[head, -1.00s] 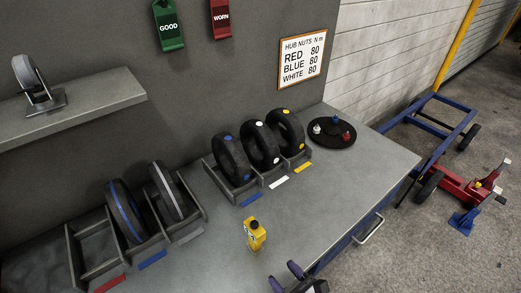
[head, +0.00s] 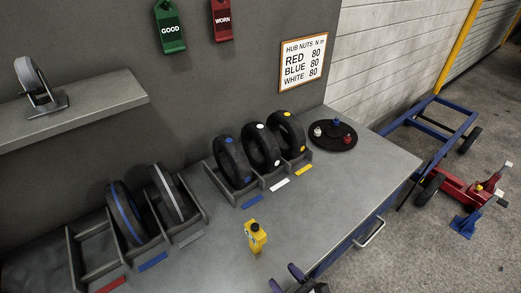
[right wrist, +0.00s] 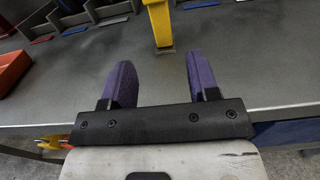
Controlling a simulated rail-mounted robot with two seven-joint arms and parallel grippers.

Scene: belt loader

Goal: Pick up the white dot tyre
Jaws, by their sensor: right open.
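The white dot tyre (head: 261,147) is a black tyre with white dots. It stands upright in the middle slot of a grey rack on the bench, between the blue dot tyre (head: 233,160) and the yellow dot tyre (head: 287,133). A white label (head: 279,184) lies in front of it. My right gripper (head: 284,279) is at the bench's front edge, well short of the tyre. In the right wrist view its two purple fingers (right wrist: 158,82) are apart with nothing between them. My left gripper is not in view.
A second rack at left holds two striped tyres. A dark round tray (head: 333,140) holds coloured nuts.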

